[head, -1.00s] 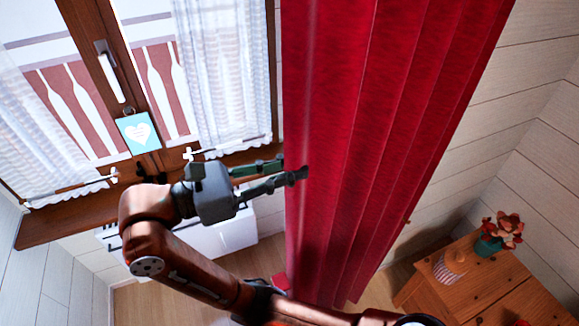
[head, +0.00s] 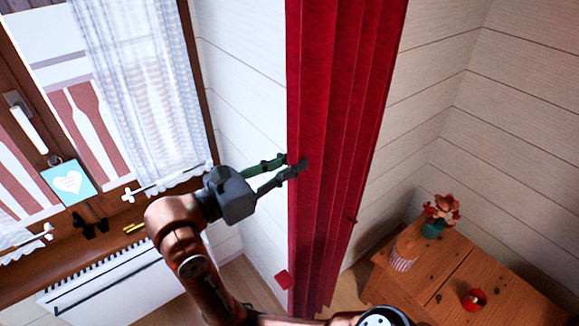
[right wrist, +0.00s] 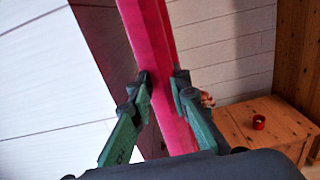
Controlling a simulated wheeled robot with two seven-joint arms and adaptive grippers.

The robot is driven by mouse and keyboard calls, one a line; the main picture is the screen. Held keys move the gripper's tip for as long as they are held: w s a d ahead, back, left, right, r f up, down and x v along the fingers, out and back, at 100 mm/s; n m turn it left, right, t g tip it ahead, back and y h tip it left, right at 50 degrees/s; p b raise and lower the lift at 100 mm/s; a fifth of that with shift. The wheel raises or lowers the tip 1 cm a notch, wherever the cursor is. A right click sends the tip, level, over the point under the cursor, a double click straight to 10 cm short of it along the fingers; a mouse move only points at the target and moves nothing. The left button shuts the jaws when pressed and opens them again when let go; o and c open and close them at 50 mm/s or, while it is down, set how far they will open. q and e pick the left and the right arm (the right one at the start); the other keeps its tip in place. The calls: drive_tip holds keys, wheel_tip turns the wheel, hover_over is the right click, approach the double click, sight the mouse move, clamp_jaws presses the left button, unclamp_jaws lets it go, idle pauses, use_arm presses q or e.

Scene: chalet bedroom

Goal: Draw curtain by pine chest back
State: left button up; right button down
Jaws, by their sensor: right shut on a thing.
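The red curtain (head: 345,130) hangs in a narrow pleated bundle between the window and the pine chest (head: 450,275). My right gripper (head: 296,167) is at the curtain's left edge, about halfway up the part in view. In the right wrist view the curtain (right wrist: 150,40) passes between the two fingers of my right gripper (right wrist: 163,82), which are shut on its edge. The pine chest also shows there (right wrist: 270,125), to the right of the fingers. My left gripper is in neither view.
The window (head: 140,90) with sheer curtains is at the left, above a white radiator (head: 110,285). On the chest stand a potted flower (head: 438,215), a striped container (head: 404,255) and a small red bowl (head: 475,299). Bare wall lies between window and curtain.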

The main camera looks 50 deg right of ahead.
drive_tip(key=shift+a, duration=0.15)
drive_tip(key=c, duration=1.8)
unclamp_jaws()
drive_tip(key=v, duration=1.2)
drive_tip(key=shift+w, duration=0.1)
